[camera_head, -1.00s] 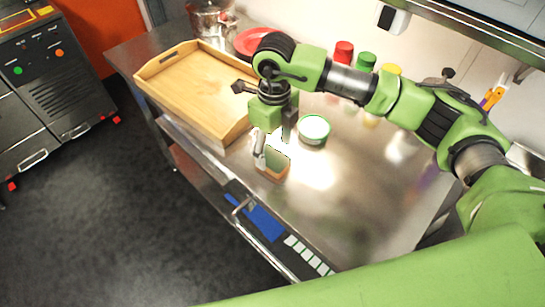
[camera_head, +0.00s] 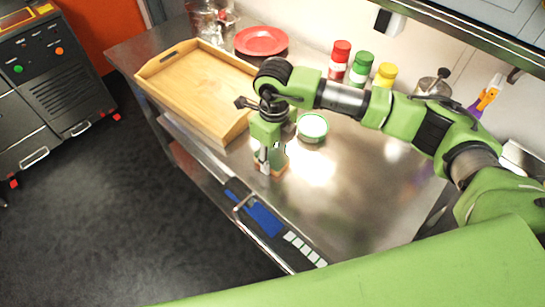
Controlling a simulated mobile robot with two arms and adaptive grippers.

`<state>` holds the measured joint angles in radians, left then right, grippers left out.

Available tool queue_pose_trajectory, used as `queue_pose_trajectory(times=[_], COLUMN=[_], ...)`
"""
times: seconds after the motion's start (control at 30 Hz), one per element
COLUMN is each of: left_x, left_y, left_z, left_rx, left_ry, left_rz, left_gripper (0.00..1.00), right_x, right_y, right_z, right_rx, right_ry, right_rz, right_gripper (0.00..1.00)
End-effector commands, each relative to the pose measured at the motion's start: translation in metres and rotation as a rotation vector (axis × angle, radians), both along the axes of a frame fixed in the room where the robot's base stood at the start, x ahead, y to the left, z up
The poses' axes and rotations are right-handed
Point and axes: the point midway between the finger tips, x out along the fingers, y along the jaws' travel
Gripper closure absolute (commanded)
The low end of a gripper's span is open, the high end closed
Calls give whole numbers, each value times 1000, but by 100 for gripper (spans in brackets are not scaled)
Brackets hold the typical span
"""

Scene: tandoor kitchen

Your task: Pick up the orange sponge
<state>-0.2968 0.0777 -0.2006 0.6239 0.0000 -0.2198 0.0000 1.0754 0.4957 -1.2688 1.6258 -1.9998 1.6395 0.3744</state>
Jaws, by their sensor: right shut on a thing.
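The orange sponge (camera_head: 281,169) is at the front edge of the steel counter, mostly hidden by the fingers of my right gripper (camera_head: 270,165). Only a small orange part shows beside the fingers. My right gripper points down and is shut on the sponge. I cannot tell whether the sponge touches the counter or is just above it. My left gripper is not in view.
A wooden tray (camera_head: 160,68) lies left of my right gripper. A green-rimmed bowl (camera_head: 312,127) stands close behind it. A red plate (camera_head: 261,40), red bottle (camera_head: 340,58), green bottle (camera_head: 361,66) and yellow bottle (camera_head: 385,74) stand at the back. The counter (camera_head: 350,200) is clear at right.

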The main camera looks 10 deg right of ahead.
Motion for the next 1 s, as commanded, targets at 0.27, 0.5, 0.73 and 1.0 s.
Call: queue_pose_trajectory(times=[0.27, 0.5, 0.73, 1.0], left_x=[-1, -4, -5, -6], left_y=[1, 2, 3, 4], left_z=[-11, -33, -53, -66], left_rx=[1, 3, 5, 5], left_ry=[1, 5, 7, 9], left_rz=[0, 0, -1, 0], left_gripper=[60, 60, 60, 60], right_x=[1, -22, -72, -122], right_y=[0, -4, -13, -21], right_z=[10, 55, 97, 121], right_rx=[1, 2, 0, 0], right_ry=[-4, -7, -4, -4], right_rz=[0, 5, 4, 2], right_gripper=[68, 68, 68, 68])
